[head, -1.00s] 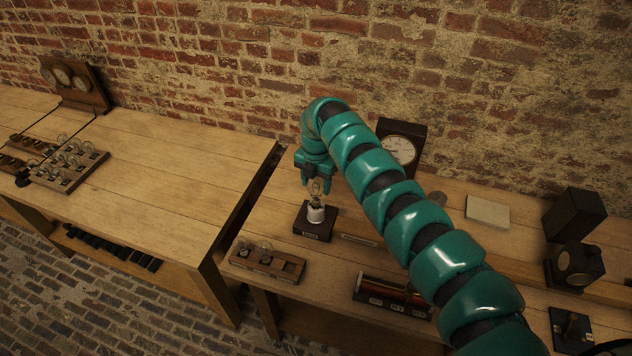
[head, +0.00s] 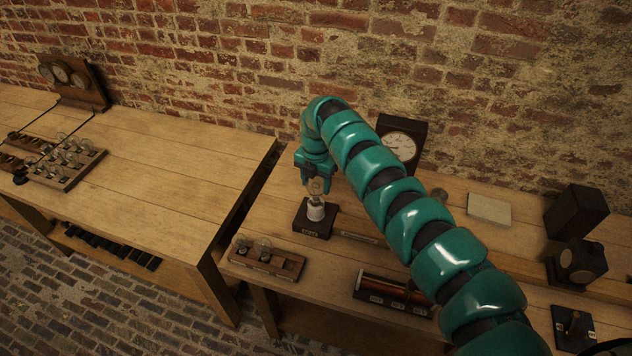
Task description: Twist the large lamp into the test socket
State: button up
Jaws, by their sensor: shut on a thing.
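My gripper (head: 316,188) is above the test socket on the right-hand bench. It is shut on the large lamp (head: 316,199), whose glass shows between the fingers. The lamp is upright and its lower end meets the white top of the test socket (head: 316,212). The socket stands on a dark square base (head: 313,231). I cannot tell how deep the lamp sits in the socket.
A wooden lamp rack (head: 267,264) with two bulbs is in front of the socket. A coil (head: 395,293) lies to the right. A dial meter (head: 402,143) stands behind my arm. Another bulb tray (head: 68,163) is on the left bench (head: 170,150), across a gap.

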jog(key=shift+f+b, duration=0.6)
jog(key=shift+b, duration=0.3)
dwell(0.4)
dwell(0.4)
jog(key=m+b, duration=0.1)
jog(key=m, duration=0.5)
jog(key=shift+m, duration=0.3)
jog(key=shift+a+f+m+b, duration=0.1)
jog(key=shift+m+b, duration=0.4)
jog(key=shift+m, duration=0.7)
jog(key=m+b, duration=0.1)
jog(key=m, duration=0.2)
jog(key=shift+m, duration=0.4)
jog(key=shift+m+b, duration=0.4)
jog(key=shift+m, duration=0.4)
jog(key=m+b, duration=0.1)
jog(key=m, duration=0.3)
